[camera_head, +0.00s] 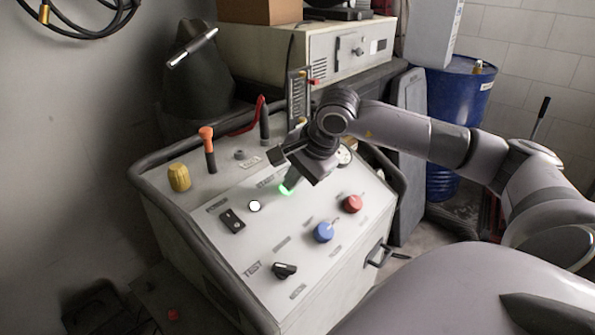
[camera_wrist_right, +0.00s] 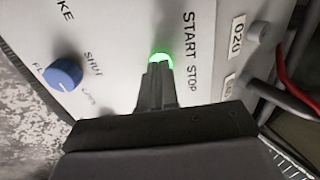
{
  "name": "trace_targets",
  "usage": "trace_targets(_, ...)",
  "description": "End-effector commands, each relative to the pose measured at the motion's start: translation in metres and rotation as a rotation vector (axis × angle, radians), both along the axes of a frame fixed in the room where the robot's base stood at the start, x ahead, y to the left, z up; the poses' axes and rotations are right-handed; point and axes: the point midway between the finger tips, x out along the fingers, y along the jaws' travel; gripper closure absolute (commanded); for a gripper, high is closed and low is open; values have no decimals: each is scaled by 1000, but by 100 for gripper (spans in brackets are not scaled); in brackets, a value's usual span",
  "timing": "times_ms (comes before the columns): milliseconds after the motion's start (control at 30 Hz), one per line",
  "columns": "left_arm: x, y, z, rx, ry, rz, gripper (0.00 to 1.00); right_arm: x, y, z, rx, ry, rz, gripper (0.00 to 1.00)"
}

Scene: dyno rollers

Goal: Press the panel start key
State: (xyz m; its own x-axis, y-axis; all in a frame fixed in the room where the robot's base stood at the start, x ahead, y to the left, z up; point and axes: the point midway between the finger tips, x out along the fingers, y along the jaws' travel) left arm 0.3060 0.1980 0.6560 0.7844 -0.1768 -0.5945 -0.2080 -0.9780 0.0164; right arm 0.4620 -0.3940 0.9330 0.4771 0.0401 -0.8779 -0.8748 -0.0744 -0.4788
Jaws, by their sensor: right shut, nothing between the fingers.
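The start key glows green on the sloped white control panel (camera_head: 217,287). In the head view the green key (camera_head: 285,190) shows at the tip of my right gripper (camera_head: 290,184). In the wrist view the green key (camera_wrist_right: 161,59) sits next to the START STOP lettering, with my right gripper's fingertips (camera_wrist_right: 158,68) right at its lower edge and covering part of it. The right gripper is shut and empty. Whether the tips touch the key or hover just over it, I cannot tell. My left gripper is not in view.
Around the key are a white round button (camera_head: 255,206), a black rocker switch (camera_head: 232,221), a blue knob (camera_head: 323,232), a red knob (camera_head: 352,203) and a black rotary knob (camera_head: 284,270). An orange-topped lever (camera_head: 207,145) and a yellow knob (camera_head: 179,177) stand at the panel's left.

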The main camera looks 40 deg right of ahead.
Motion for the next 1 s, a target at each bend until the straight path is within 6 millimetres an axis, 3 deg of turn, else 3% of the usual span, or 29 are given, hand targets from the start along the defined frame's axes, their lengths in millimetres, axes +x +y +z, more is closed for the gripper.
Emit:
trace_targets(267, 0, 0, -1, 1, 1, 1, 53, 0, 0, -1, 1, 0, 0, 100)
trace_targets(533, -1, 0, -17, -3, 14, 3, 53, 8, 1, -18, 3, 0, 1, 100)
trace_targets(867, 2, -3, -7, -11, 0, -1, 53, 8, 2, -20, 2, 8, 1, 100)
trace_targets(1000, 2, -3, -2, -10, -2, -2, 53, 7, 0, -11, 3, 7, 1, 100)
